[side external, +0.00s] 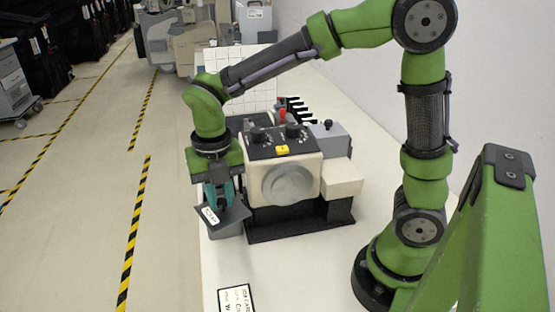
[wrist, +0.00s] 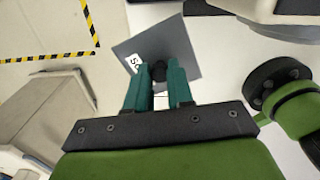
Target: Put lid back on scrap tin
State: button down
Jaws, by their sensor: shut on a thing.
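The lid (side external: 212,215) is a dark grey square plate with a white label, and it also shows in the wrist view (wrist: 181,45). My gripper (side external: 219,200) has teal fingers pointing down. In the wrist view my gripper (wrist: 159,74) is shut on the lid's small dark knob. The lid looks tilted in the side view. A grey box, apparently the scrap tin (side external: 231,229), shows just below the lid at the table's left edge. The lid hides most of it, and I cannot tell whether they touch.
A cream machine (side external: 329,177) with dials and a round disc stands right of the lid on a dark base. A printed card (side external: 236,299) lies on the white table (side external: 290,265) in front. The table's left edge is close to the tin.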

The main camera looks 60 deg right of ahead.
jog(key=r, duration=0.3)
jog(key=shift+w+d+m, duration=0.3)
jog(key=shift+w, duration=0.1)
jog(key=w+d+f+m, duration=0.1)
jog(key=w+d+m, duration=0.3)
jog(key=w+d, duration=0.2)
notch_tip(320, 180, down, 7)
jog(key=shift+w+d, duration=0.25)
dwell(1.7)
jog(key=shift+c, duration=2.2)
grip_release()
notch_tip(320, 180, up, 7)
